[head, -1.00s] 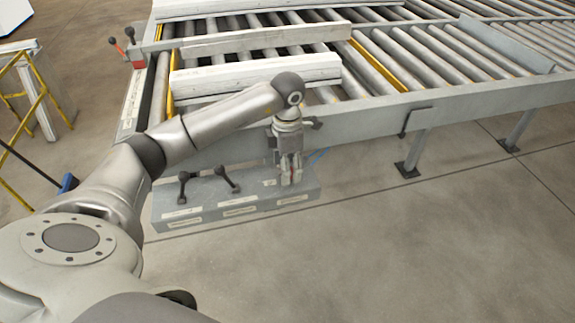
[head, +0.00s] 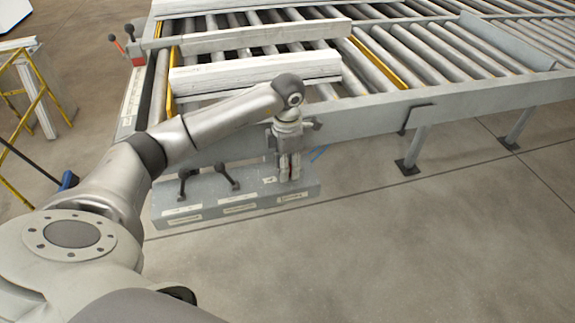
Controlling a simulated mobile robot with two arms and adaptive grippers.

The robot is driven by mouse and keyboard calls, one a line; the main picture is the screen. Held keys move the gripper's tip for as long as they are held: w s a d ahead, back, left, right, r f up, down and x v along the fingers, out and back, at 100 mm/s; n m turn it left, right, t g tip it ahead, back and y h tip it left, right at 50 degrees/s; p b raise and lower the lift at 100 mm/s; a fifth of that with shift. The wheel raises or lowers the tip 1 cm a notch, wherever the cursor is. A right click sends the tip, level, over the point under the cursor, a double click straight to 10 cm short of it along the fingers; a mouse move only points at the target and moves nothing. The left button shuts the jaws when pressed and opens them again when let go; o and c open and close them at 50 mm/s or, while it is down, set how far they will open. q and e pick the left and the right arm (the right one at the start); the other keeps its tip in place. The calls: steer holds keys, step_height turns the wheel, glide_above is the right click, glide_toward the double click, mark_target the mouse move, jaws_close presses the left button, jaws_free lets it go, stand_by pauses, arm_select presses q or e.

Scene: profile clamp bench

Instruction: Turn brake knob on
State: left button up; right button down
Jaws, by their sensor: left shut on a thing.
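The grey control box (head: 236,212) with labels on its front stands below the near rail of the roller conveyor. Two black levers, the left one (head: 183,182) and the middle one (head: 228,178), rise from its top. My left gripper (head: 289,178) points down at the right end of the box, with its fingers close together at the box top. My right gripper is not in view.
White profiles (head: 255,72) lie on the conveyor rollers (head: 440,50) behind my arm. A red-based lever unit (head: 135,50) sits at the conveyor's left corner. A yellow-railed stand (head: 35,90) is at far left. The floor at right (head: 430,250) is clear.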

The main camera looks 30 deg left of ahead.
arm_select(q)
steer(key=m+b, duration=0.3)
steer(key=shift+f+m, duration=0.15)
steer(key=shift+m, duration=0.25)
steer(key=m+b, duration=0.3)
steer(key=m, duration=0.1)
steer(key=shift+m, duration=0.3)
steer(key=m+b, duration=0.3)
steer(key=m, duration=0.3)
steer(key=m+b, duration=0.1)
steer(key=m, duration=0.1)
steer(key=shift+r+m, duration=0.2)
steer(key=shift+m, duration=0.4)
steer(key=o, duration=1.1)
steer(key=shift+b, duration=0.3)
steer(key=shift+c, duration=0.2)
